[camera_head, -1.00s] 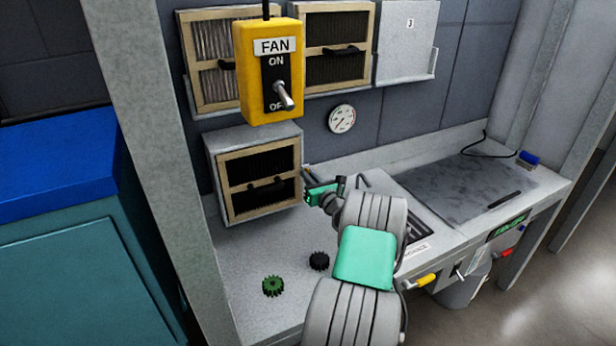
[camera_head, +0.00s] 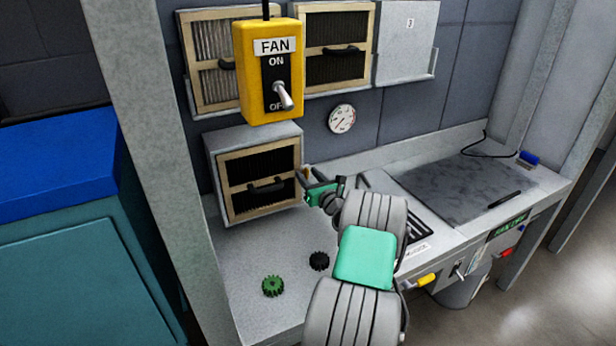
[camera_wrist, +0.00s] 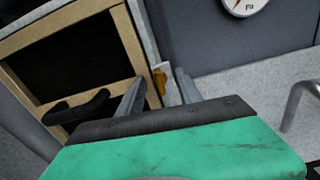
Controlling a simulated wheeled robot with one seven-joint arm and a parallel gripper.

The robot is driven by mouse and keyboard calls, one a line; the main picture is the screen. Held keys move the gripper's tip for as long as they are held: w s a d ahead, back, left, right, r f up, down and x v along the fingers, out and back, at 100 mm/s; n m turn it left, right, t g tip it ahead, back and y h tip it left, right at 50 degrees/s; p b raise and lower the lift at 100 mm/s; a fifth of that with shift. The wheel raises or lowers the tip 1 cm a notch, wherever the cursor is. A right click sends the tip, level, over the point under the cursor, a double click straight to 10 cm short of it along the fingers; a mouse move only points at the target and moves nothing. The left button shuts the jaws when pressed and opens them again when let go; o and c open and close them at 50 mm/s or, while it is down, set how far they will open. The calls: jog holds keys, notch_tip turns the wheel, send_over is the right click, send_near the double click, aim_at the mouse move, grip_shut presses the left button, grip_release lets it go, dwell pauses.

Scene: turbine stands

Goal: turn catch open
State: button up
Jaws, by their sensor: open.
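The catch (camera_wrist: 159,80) is a small orange-yellow piece at the right edge of a wood-framed filter (camera_wrist: 75,75), beside its grey housing. In the wrist view it shows between the two fingers of my gripper (camera_wrist: 159,90), which is open. I cannot tell whether either finger touches the catch. In the head view my gripper (camera_head: 308,180) is at the right side of the lower filter box (camera_head: 256,180), and a small orange spot of the catch (camera_head: 307,171) shows by the fingertips. The filter's black handle (camera_wrist: 80,107) is left of the fingers.
A yellow FAN switch box (camera_head: 268,75) hangs in front. A gauge (camera_head: 342,118) is on the back wall. A bent metal bar (camera_wrist: 300,100) stands at the right.

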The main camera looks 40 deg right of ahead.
aim_at(308, 175)
jog(key=shift+v, duration=2.5)
